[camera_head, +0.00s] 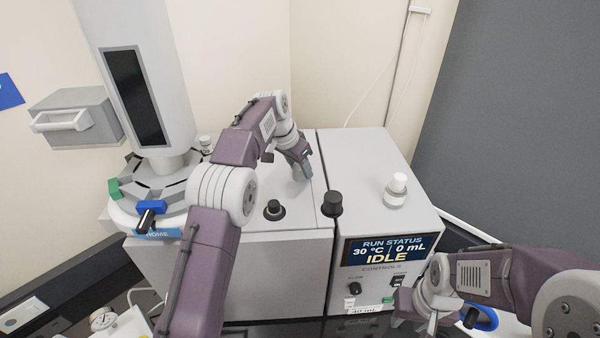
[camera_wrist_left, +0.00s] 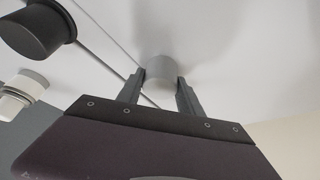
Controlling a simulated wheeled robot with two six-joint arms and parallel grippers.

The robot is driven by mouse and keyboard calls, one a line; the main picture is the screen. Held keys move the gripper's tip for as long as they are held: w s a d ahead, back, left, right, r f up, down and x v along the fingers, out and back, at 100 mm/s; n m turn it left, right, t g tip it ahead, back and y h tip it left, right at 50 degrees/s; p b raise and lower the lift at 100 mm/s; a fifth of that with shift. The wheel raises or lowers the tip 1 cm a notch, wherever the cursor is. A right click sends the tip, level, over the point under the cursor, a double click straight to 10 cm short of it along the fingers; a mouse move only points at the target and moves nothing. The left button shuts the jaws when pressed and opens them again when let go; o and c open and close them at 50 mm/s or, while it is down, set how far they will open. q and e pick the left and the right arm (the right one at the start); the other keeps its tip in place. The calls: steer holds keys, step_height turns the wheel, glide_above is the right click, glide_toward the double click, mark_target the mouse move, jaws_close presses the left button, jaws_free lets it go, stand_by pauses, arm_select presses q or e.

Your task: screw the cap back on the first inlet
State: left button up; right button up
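My left gripper (camera_head: 301,168) points down at the top of the white cabinet, behind the two black caps. In the left wrist view its fingers (camera_wrist_left: 161,88) lie on both sides of a short light-grey cylinder (camera_wrist_left: 159,74), with no clear gap at either side. I cannot tell if this cylinder is a loose cap or a fixed neck. It also shows under the gripper in the head view (camera_head: 300,175). My right gripper (camera_head: 418,314) is low at the right, in front of the control panel; its fingers are too unclear to judge.
Black caps stand on the cabinet top at the front left (camera_head: 274,208) and near the seam (camera_head: 332,203). A white-capped bottle (camera_head: 396,188) stands on the right unit. The display (camera_head: 388,249) reads IDLE. A tall column unit (camera_head: 150,90) stands left.

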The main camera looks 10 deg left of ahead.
arm_select(q)
steer(key=shift+f, duration=0.15)
steer(key=shift+c, duration=0.7)
steer(key=shift+s+r, duration=0.2)
steer(key=shift+r, duration=0.05)
steer(key=shift+v, duration=0.95)
steer(key=shift+w+d+r, duration=0.1)
steer(key=shift+w+r, duration=0.05)
steer(key=shift+r, duration=0.3)
steer(key=shift+w+d+r, duration=0.1)
steer(key=shift+w+r, duration=0.05)
steer(key=shift+r, duration=0.85)
arm_select(e)
steer(key=shift+s, duration=0.15)
arm_select(q)
steer(key=shift+s, duration=0.1)
arm_select(e)
steer(key=shift+s, duration=0.1)
